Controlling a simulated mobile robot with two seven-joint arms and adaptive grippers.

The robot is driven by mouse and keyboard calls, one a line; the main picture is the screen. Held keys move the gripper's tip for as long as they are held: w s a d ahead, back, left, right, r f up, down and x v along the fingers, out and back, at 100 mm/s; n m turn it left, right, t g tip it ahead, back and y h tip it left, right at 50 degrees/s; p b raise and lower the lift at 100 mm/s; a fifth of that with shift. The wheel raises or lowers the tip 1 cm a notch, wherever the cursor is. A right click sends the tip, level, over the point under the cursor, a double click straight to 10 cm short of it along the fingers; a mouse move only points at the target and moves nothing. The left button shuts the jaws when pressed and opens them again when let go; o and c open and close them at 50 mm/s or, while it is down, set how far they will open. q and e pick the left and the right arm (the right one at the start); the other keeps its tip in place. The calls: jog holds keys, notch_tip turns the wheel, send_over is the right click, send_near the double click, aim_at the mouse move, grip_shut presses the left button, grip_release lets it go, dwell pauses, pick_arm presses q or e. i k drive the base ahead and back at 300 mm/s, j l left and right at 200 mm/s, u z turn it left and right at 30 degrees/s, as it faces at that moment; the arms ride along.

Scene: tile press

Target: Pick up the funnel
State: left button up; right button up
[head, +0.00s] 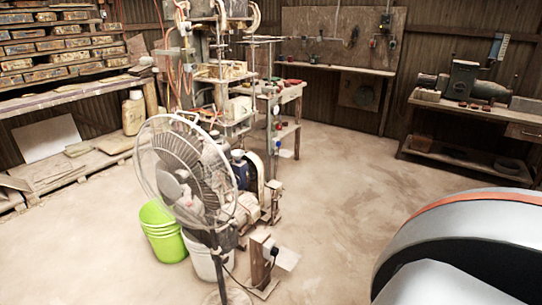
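I cannot make out a funnel anywhere in the head view. Small items on the far shelves and the workbench are too small to tell apart. Neither of my grippers shows. A large rounded grey, black and orange part, which looks like one of my own arm links, fills the lower right corner and hides the floor behind it.
A standing fan (178,178) is in front of a tile press (215,60). A green bucket (160,228) and a white bucket (205,262) stand beside it. Shelves (60,98) line the left; a workbench (470,108) stands right. Open floor (350,190) lies centre right.

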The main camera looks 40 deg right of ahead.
aim_at(238, 154)
jog(key=z, duration=1.2)
